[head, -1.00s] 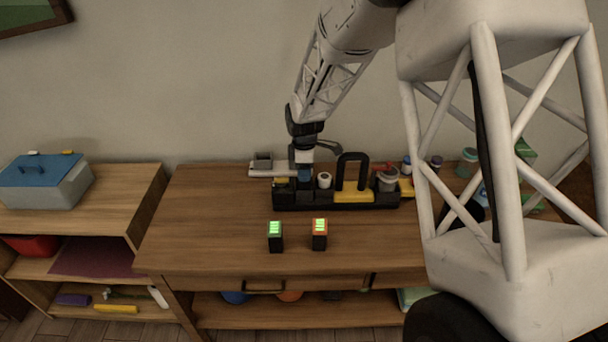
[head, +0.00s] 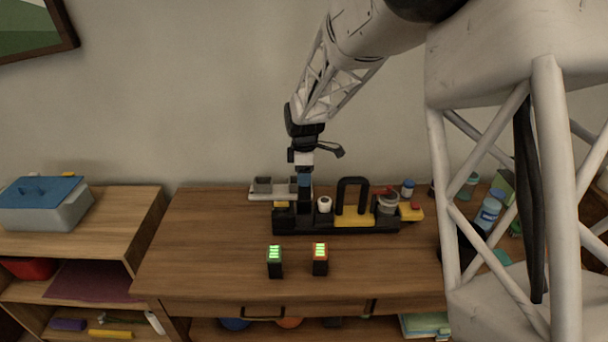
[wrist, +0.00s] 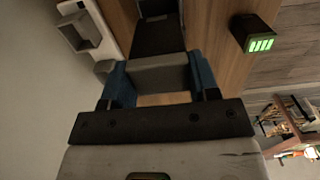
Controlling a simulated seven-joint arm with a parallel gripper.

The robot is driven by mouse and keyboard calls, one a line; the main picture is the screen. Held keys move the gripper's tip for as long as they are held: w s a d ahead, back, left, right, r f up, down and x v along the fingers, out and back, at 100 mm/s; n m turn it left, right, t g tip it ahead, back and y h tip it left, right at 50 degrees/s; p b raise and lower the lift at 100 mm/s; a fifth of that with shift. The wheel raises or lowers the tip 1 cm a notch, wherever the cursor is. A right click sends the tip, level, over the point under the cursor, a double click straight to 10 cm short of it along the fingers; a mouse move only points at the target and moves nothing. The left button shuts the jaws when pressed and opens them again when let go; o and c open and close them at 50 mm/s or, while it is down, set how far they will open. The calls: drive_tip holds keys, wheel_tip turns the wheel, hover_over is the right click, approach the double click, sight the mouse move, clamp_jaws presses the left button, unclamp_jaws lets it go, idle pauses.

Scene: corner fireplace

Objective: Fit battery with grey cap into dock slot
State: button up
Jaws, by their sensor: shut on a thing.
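My gripper (head: 304,182) points down over the left part of a black organiser, its blue fingers shut. In the wrist view the fingers (wrist: 160,80) close on the two sides of a grey cap (wrist: 158,73), with the dark battery body (wrist: 157,38) beyond it. In the head view the fingers mostly hide the battery; I cannot tell whether its lower end is clear of the organiser. A white base with grey blocks (head: 263,186), possibly the dock, lies behind and left of the gripper. It also shows in the wrist view (wrist: 80,32). Its slot is not clear.
The black organiser (head: 345,228) holds a black-handled yellow item (head: 354,212), a white roll (head: 324,204) and jars. The tabletop (head: 200,245) is clear at left.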

drive_tip(key=shift+w, duration=0.15)
drive_tip(key=shift+w+a+m, duration=0.15)
drive_tip(key=shift+w+m, duration=0.65)
drive_tip(key=shift+m, duration=0.1)
drive_tip(key=w+a+f+m, duration=0.1)
drive_tip(key=w+m, duration=1.4)
drive_tip(key=m, duration=0.1)
drive_tip(key=shift+w+a, duration=0.35)
drive_tip(key=shift+a, duration=0.05)
drive_tip(key=shift+f, duration=0.2)
wheel_tip(320, 180, down, 6)
drive_tip(key=shift+f, duration=1.9)
drive_tip(key=shift+f, duration=0.15)
